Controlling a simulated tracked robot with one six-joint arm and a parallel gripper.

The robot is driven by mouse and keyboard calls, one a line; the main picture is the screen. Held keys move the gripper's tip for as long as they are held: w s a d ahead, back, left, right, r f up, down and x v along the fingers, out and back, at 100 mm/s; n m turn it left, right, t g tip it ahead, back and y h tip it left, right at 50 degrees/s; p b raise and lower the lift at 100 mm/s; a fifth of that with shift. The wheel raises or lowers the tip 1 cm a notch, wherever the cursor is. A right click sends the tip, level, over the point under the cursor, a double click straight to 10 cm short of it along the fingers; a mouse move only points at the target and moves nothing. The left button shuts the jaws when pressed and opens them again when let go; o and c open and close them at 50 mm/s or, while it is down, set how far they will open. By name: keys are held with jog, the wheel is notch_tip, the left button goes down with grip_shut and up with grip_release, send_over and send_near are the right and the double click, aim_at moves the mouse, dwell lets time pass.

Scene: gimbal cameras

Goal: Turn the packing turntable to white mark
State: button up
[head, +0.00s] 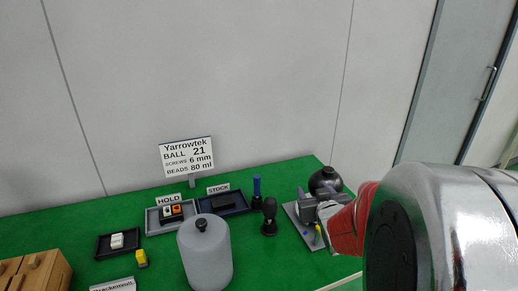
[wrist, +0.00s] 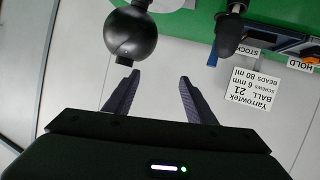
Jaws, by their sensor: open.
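A grey plate (head: 297,222) lies at the right end of the green table, with small blue and yellow spots on it. It may be the packing turntable, but my gripper and arm cover part of it, and I cannot make out a white mark. A dark ball (head: 325,180) stands just behind my gripper (head: 312,207). In the wrist view the ball (wrist: 130,34) is beyond the fingertips, up and left of the gap. My gripper (wrist: 158,88) is open, with nothing between its fingers.
A grey bottle (head: 206,255), a black-knobbed tool (head: 269,216) and a blue upright piece (head: 257,188) stand left of the plate. HOLD (head: 152,220) and STOCK (head: 240,207) trays lie behind the bottle. A sign (head: 187,157) stands at the back. Wooden blocks (head: 38,272) are front left.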

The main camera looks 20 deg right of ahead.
jog(key=s+d+f+m+t+h, duration=0.1)
jog(key=s+d+f+t, duration=0.1)
jog(key=s+d+t, duration=0.2)
jog(key=d, duration=0.3)
jog(key=shift+d+f, duration=0.15)
jog(key=shift+d, duration=0.25)
jog(key=shift+w, duration=0.1)
